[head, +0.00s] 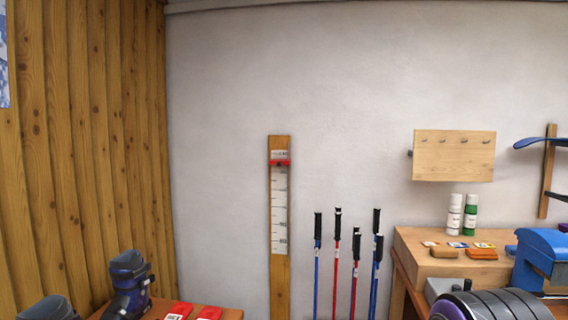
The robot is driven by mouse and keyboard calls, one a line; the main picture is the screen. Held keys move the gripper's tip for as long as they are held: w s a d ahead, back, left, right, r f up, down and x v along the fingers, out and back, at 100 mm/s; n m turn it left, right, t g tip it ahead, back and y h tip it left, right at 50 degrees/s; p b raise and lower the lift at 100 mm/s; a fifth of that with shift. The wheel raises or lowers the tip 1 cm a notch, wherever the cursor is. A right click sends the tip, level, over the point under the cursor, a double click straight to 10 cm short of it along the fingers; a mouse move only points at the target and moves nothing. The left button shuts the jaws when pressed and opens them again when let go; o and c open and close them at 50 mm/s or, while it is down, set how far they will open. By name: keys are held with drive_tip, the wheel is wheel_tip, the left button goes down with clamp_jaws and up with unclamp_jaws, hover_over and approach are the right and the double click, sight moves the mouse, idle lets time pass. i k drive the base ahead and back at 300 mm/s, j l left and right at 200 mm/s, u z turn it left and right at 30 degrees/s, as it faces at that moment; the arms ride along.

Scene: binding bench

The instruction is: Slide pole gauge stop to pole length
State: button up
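The pole gauge (279,270) is a tall narrow wooden board upright against the grey wall, with a white marked scale (279,210) on its face. Its red stop (280,163) sits near the top of the scale. The lettering on the scale is too small to read. Several ski poles (337,255), blue and red with black grips, stand upright to the right of the gauge; their lower ends are out of view. My gripper is not in view.
At right, a wooden bench block (415,255) holds two bottles (454,217) and small blocks. The wall around the stop is clear.

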sight(280, 162)
drive_tip(key=i+z, duration=0.1)
drive_tip(key=i, duration=0.5)
drive_tip(key=i+j+z, duration=0.1)
drive_tip(key=i, duration=0.5)
